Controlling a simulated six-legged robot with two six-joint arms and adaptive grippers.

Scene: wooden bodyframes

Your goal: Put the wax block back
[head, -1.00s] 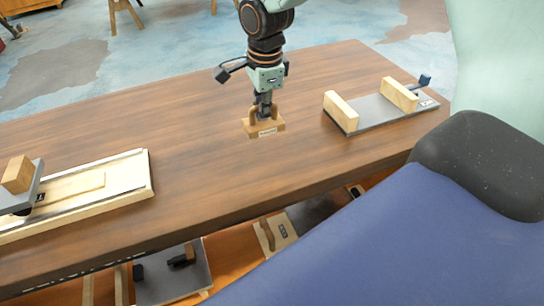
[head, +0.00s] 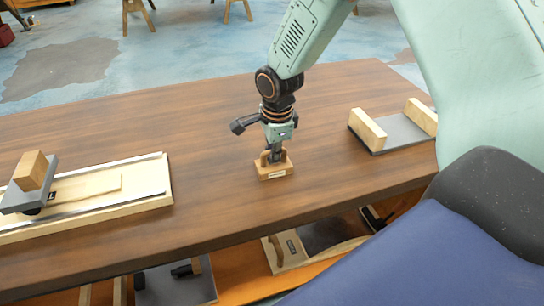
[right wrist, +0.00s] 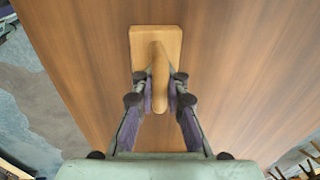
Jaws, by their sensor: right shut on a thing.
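The wax block (head: 275,171) is a small tan wooden block with an arched handle and a pale label on its front. It is over the middle of the brown wooden table (head: 220,115), upright; whether it touches the top I cannot tell. My right gripper (head: 275,155) points down and is shut on the block's handle. In the right wrist view the fingers (right wrist: 160,100) close on the handle from both sides, and the block (right wrist: 141,42) shows behind it. My left gripper is not in view.
At the left lies a pale wooden board (head: 150,185) with a grey plate and wood block (head: 32,170) on it. At the right stands a grey plate with two wooden blocks (head: 368,130). A lower shelf (head: 240,285) holds several tools. The table around the block is clear.

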